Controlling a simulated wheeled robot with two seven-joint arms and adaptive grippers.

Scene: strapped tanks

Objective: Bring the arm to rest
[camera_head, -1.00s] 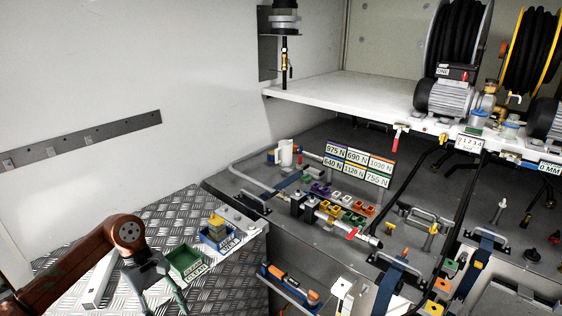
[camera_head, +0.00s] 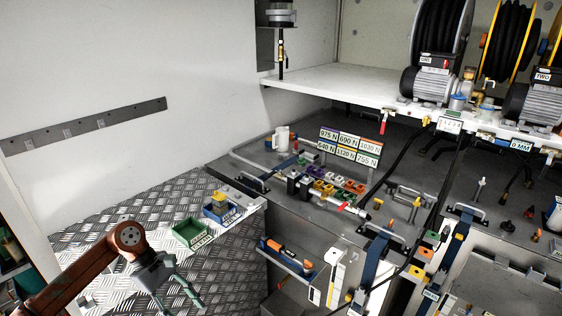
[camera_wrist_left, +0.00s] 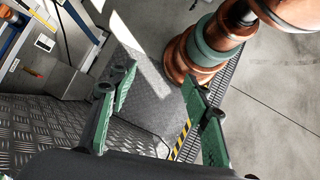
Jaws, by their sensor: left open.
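My left arm comes in at the lower left of the head view, a rust-brown arm. Its left gripper (camera_head: 180,291) hangs over the diamond-plate surface, with green fingers spread and nothing between them. In the left wrist view the two green fingers of the left gripper (camera_wrist_left: 160,110) stand wide apart, with patterned metal plate and grey floor behind them. The green open bin (camera_head: 191,232) and the blue bin (camera_head: 221,209) with a yellow item sit on the plate behind the gripper, apart from it. My right gripper is not in view.
A dark grey deck with labelled plates (camera_head: 350,148), coloured blocks (camera_head: 335,186) and blue straps (camera_head: 452,245) fills the middle and right. A white shelf (camera_head: 345,95) carries hose reels and motors. A tray with an orange-handled tool (camera_head: 285,251) hangs on the front face. Bare plate lies around the gripper.

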